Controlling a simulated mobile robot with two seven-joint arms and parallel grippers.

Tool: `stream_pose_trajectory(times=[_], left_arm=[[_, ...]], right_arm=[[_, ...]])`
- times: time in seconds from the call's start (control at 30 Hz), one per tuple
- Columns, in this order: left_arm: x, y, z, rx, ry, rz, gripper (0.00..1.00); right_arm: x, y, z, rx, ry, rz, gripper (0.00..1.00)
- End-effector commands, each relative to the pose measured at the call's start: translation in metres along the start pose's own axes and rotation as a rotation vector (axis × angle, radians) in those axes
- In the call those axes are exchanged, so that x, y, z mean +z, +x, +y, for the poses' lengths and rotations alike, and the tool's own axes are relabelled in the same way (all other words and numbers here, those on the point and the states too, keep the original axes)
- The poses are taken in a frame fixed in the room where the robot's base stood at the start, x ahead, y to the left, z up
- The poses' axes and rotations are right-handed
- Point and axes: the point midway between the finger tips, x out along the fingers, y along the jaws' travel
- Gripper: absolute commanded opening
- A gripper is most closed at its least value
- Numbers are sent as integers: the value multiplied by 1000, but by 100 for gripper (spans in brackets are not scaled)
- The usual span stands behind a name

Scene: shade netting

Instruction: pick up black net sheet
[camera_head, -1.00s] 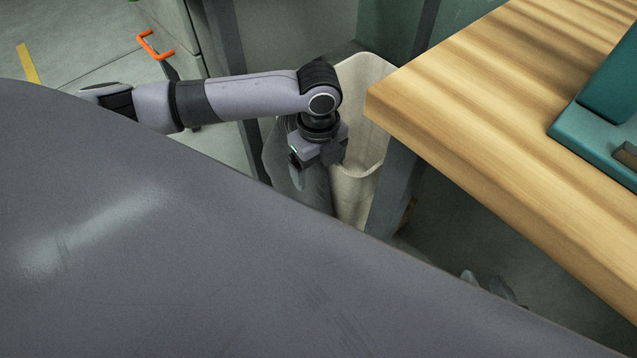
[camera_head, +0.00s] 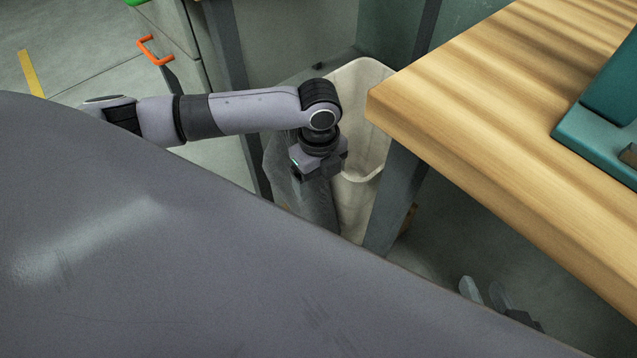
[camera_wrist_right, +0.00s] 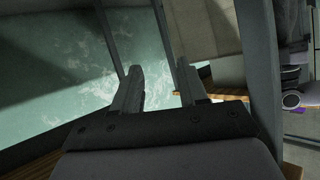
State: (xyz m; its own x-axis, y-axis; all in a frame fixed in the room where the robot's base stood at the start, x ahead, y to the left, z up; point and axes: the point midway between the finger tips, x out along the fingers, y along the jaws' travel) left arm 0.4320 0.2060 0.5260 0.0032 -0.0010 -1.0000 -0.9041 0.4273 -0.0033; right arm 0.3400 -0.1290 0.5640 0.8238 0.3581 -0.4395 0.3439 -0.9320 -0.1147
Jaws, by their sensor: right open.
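A dark, see-through mesh, which looks like the black net sheet (camera_head: 283,172), hangs beside a pale bin. My left gripper (camera_head: 318,168) points down at the top of the mesh, against the bin's near side. Its fingertips are hidden, so I cannot tell whether they are shut on the net. My right gripper (camera_head: 487,293) shows low on the right, below the wooden table. In the right wrist view its two fingers (camera_wrist_right: 158,85) stand apart with nothing between them. My large grey body covers the lower left and hides the net's lower part.
The pale bin (camera_head: 362,100) stands between dark metal posts. A wooden table (camera_head: 480,100) with a teal object (camera_head: 590,132) fills the right, its corner close to the bin. An orange handle (camera_head: 154,50) shows at the upper left.

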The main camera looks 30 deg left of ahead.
Motion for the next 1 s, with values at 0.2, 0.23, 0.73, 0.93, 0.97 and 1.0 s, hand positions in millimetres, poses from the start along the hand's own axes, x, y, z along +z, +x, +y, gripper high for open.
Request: stream_pose_trajectory(times=[0.2, 0.23, 0.73, 0.93, 0.97, 1.0], left_arm=[[0, 1, 1, 5, 0, 0, 43], [0, 1, 1, 5, 0, 0, 38], [0, 2, 2, 7, 1, 0, 0], [0, -14, 2, 7, 1, 0, 0], [0, -19, 2, 7, 1, 0, 0], [0, -24, 2, 6, 1, 0, 0]], right_arm=[[0, 0, 0, 0, 0, 1, 43], [0, 0, 0, 0, 0, 1, 43], [0, 0, 0, 1, 0, 1, 43], [-12, -6, 1, 10, -2, -4, 43], [-10, -9, 5, 26, -11, -17, 43], [-7, -13, 8, 41, -22, -32, 43]])
